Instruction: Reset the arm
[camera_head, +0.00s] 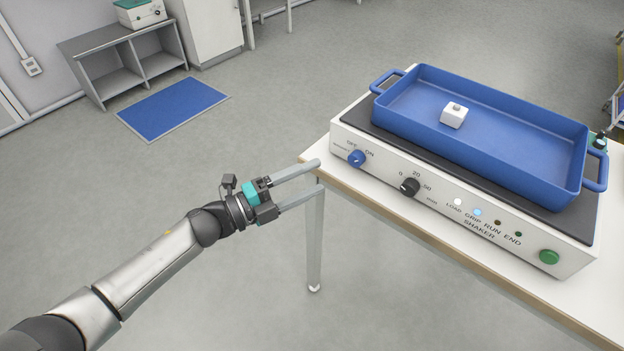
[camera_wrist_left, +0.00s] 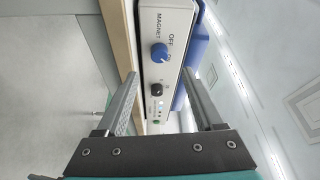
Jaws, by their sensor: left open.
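My left arm comes in from the left in the head view. Its gripper (camera_head: 318,172) is open and empty, with the fingertips near the left corner of the white table. In the left wrist view the two fingers (camera_wrist_left: 162,85) are spread, with the shaker front beyond them. The white shaker (camera_head: 462,218) stands on the table, just beyond and right of the fingertips. It has a blue magnet knob (camera_head: 356,158), a black speed knob (camera_head: 409,187) and a green button (camera_head: 549,257). The blue knob also shows in the left wrist view (camera_wrist_left: 159,53). My right gripper is not seen.
A blue tray (camera_head: 490,150) with two handles sits on the shaker's dark top and holds a small white block (camera_head: 453,116). The table edge (camera_head: 430,240) is close to my gripper. A grey shelf (camera_head: 125,66) and a blue floor mat (camera_head: 173,107) lie far left. The floor between is clear.

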